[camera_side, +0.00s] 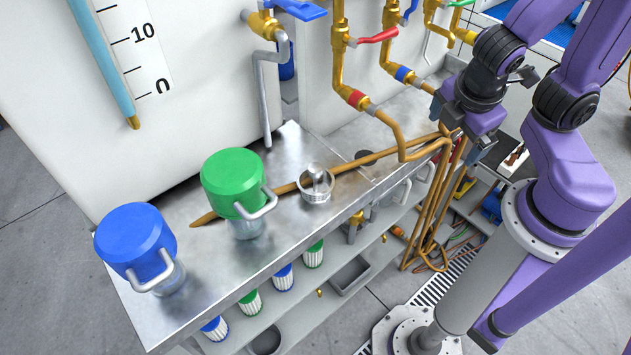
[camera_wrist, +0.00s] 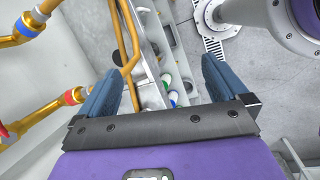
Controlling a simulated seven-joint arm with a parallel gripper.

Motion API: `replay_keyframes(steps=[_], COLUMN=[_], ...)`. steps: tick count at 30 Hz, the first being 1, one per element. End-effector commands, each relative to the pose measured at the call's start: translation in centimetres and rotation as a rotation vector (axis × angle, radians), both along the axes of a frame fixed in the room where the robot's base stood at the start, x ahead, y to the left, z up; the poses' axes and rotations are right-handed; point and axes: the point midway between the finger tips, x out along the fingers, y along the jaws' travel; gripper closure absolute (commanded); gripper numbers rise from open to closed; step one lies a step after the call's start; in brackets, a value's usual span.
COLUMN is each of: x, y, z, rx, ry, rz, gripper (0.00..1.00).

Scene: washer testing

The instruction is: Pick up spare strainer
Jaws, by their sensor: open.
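A small silver metal basket with a raised centre post, which looks like the strainer (camera_side: 316,186), stands upright on the steel worktop (camera_side: 282,230), right of the green-topped container. I cannot make it out in the wrist view. My gripper (camera_side: 470,138) is up at the right, beyond the worktop's right part and well apart from the strainer. In the wrist view the two blue fingers of my gripper (camera_wrist: 160,85) are spread wide with nothing between them.
A green-topped container (camera_side: 232,183) and a blue-topped one (camera_side: 136,243) stand left of the strainer. A long brown rod (camera_side: 375,157) lies behind it. Brass pipes (camera_side: 340,60) with valves rise at the back. Ribbed green and blue caps (camera_side: 284,278) sit on the lower shelf.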

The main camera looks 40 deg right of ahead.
Motion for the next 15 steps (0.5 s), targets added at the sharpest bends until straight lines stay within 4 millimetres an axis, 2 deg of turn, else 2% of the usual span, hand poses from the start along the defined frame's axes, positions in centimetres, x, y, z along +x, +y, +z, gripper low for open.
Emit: replay_keyframes(steps=[4,8,11,15], x=[3.6,6.8,9.0,11.3], y=[-0.7,0.1,1.5,4.7], z=[-1.4,-2.0,-2.6,-3.7], rx=[-0.259,-0.452,-0.581,-0.729], ry=[-0.099,-0.193,-0.263,-0.358], rz=[0.226,0.445,0.628,0.903], gripper=[0.0,0.0,0.0,0.0])
